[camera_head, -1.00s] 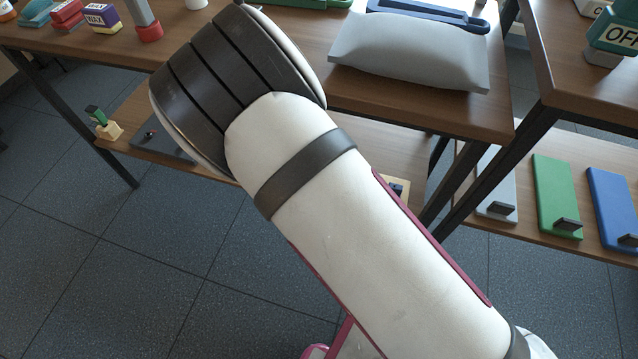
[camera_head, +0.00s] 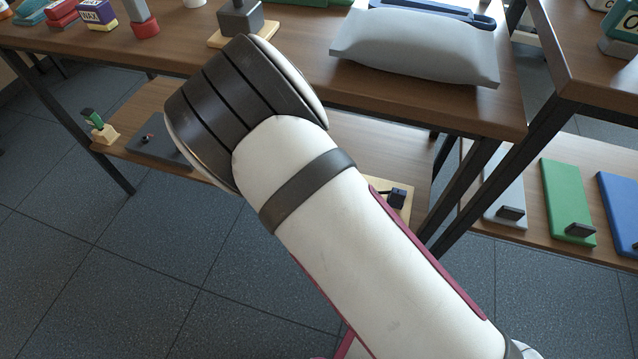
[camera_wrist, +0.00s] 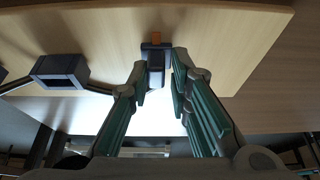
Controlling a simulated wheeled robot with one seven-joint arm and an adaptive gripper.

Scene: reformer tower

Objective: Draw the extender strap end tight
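In the wrist view a dark strap end (camera_wrist: 153,62) with an orange tip (camera_wrist: 156,37) lies against a light wooden board (camera_wrist: 225,45). My gripper (camera_wrist: 158,78) has its two green-padded fingers parted, with the tips on either side of the dark end. A light gap shows by the right finger; I cannot tell whether the left fingertip touches. A dark buckle-like block (camera_wrist: 62,71) sits to the left, with a black strap (camera_wrist: 98,88) running from it behind the left finger. In the head view my arm hides my gripper; a dark block (camera_head: 397,197) shows on the lower shelf.
In the head view a wooden table (camera_head: 385,105) stands above the lower shelf (camera_head: 355,150). A grey cushion (camera_head: 415,48) and a grey block (camera_head: 240,17) are on the table. Green (camera_head: 566,195) and blue (camera_head: 622,205) panels lie on the right shelf. The floor in front is clear.

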